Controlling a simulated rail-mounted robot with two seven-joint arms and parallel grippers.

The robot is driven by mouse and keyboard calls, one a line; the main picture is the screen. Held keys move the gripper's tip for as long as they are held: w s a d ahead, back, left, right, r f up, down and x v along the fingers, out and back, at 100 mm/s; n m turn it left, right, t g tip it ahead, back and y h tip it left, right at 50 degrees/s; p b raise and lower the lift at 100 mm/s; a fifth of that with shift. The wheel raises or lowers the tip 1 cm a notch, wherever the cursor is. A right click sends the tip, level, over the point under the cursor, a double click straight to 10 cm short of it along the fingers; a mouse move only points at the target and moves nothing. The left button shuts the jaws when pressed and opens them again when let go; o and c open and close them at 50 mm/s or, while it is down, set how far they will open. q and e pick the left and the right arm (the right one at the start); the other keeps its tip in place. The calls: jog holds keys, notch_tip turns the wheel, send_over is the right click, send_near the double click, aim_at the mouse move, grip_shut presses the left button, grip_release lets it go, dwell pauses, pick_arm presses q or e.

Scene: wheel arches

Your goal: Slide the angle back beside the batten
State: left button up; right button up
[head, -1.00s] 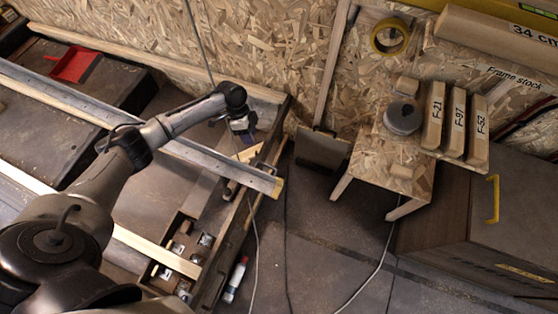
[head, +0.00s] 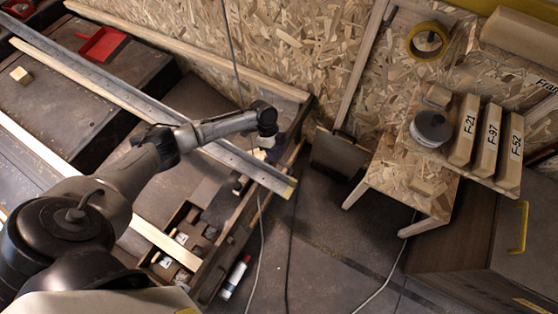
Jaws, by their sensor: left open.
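The angle (head: 215,151) is a long grey metal bar running from the upper left to the middle of the head view. Its right end has a yellowish tip. A pale wooden batten (head: 80,78) runs along the near side of the angle at the left; my arm hides its further course. My left gripper (head: 264,152) is open at the far side of the angle, near its right end. My wrist partly hides its fingers, and I cannot tell whether they touch the angle. My right gripper is not in view.
Another pale strip (head: 165,241) crosses the frame below, near a compartment tray (head: 178,252). A white bottle (head: 235,277) lies on the floor. A chipboard stand (head: 405,182) with labelled blocks is at right. A red dustpan (head: 103,44) lies at upper left.

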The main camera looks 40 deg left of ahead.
aim_at(280, 162)
pick_arm(q)
jog(key=shift+b+x, duration=0.6)
jog(key=shift+x, duration=1.35)
grip_shut()
